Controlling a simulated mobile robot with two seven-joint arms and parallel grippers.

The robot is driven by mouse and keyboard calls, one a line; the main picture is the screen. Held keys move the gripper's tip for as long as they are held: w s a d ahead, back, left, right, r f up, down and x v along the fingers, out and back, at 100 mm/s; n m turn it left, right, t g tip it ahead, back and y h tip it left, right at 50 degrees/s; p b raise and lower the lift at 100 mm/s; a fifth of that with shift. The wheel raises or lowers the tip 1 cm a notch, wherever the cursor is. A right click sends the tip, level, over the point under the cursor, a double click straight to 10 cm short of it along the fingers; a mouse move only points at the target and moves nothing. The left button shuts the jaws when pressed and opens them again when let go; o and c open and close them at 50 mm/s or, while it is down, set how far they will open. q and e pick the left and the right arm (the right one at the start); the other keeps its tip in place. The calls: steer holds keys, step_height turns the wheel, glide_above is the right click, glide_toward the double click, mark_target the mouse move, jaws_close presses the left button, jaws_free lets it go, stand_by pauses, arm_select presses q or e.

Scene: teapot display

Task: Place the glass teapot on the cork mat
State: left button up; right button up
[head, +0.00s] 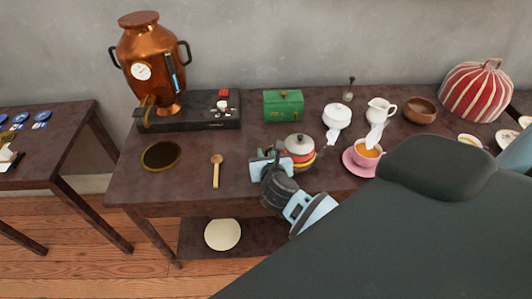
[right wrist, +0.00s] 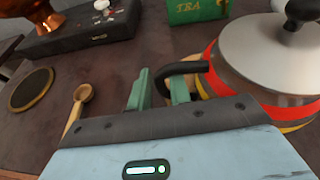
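The glass teapot (head: 299,155) stands upright on the table. It has a silver lid, red and yellow bands and a black handle (right wrist: 185,67). My right gripper (head: 268,158) is at the teapot's left, on the handle side. In the right wrist view its green fingers (right wrist: 158,90) are apart, with part of the handle between them. A gap shows beside the left finger. A round mat (head: 161,155) with a dark top and tan rim, apparently the cork mat, lies empty at the table's left; it also shows in the right wrist view (right wrist: 32,89). My left gripper is out of view.
A wooden spoon (head: 216,170) lies between mat and teapot. Behind are a copper samovar (head: 150,60) on a black base and a green tea tin (head: 283,105). A pink cup and saucer (head: 352,163) stand right of the teapot. A pale disc (head: 222,234) lies on the lower shelf.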

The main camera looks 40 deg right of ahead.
steer(key=shift+o, duration=1.1)
steer(key=shift+r, duration=0.15)
steer(key=v, duration=1.2)
steer(key=shift+p, duration=0.3)
